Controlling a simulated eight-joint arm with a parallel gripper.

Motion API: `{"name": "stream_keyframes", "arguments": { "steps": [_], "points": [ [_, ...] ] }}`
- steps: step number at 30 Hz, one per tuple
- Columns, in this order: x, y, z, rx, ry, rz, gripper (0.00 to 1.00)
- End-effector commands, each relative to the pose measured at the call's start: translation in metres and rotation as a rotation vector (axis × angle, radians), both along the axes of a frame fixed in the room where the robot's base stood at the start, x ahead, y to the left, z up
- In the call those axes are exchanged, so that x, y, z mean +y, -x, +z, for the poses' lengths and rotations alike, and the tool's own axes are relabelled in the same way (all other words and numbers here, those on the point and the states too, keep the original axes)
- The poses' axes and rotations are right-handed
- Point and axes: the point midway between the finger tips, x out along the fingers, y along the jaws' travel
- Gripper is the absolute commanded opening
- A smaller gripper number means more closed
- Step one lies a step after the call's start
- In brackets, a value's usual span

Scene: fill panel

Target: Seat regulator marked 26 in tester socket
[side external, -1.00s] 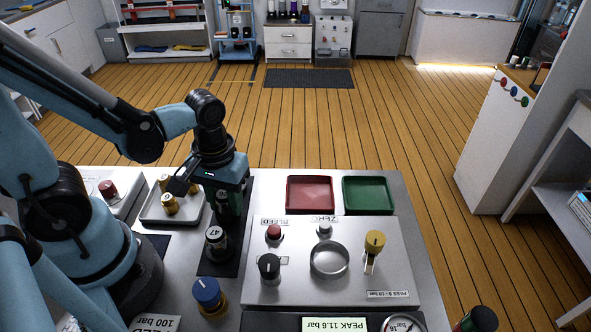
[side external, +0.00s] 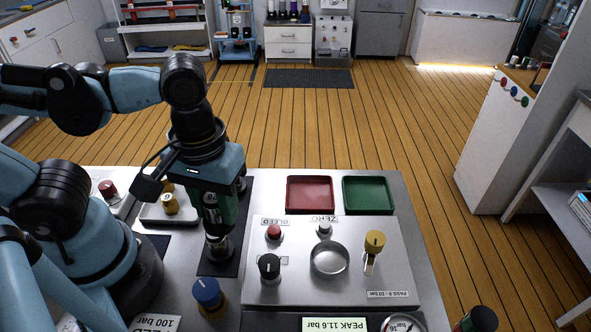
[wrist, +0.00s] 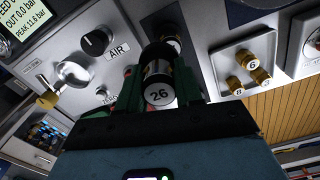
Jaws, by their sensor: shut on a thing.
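The regulator marked 26 (wrist: 159,94) is a dark cylinder with a silver band and a white number disc. It sits between the green fingers of my gripper (wrist: 158,78) in the wrist view. In the side view my gripper (side external: 216,215) is shut above the black mat (side external: 218,268), and its fingers mostly hide the held regulator. A second regulator (wrist: 172,44) shows behind the held one, its number not readable now. The tester socket is a round metal ring (side external: 330,259) on the light panel, right of my gripper and empty. It also shows in the wrist view (wrist: 76,73).
Around the socket stand a black knob (side external: 269,266), a red button (side external: 274,231), a small metal knob (side external: 324,230) and a yellow-topped lever (side external: 374,243). Red (side external: 310,194) and green (side external: 368,195) trays lie behind the panel. A blue knob (side external: 207,292) stands in front of the mat.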

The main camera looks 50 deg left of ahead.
Motion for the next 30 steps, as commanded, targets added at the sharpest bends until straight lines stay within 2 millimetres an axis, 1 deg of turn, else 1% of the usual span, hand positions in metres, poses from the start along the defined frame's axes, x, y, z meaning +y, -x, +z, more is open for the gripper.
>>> {"name": "stream_keyframes", "arguments": {
  "steps": [3, 7, 11, 14, 17, 21, 27, 30],
  "points": [
    [-0.012, 0.008, 0.009, 0.000, 0.000, -0.005, 0.00],
    [-0.019, 0.014, 0.014, 0.000, 0.000, -0.004, 0.00],
    [-0.026, 0.015, 0.019, 0.000, 0.000, -0.002, 0.00],
    [-0.037, 0.013, 0.024, 0.000, 0.000, -0.004, 0.00],
    [-0.054, 0.008, 0.032, -0.001, 0.000, -0.006, 0.00],
    [-0.089, 0.000, 0.041, -0.001, 0.000, -0.007, 0.00],
    [-0.139, -0.003, 0.047, -0.001, -0.002, -0.006, 0.00],
    [-0.158, -0.002, 0.048, -0.002, -0.002, -0.003, 0.00]
  ]
}}
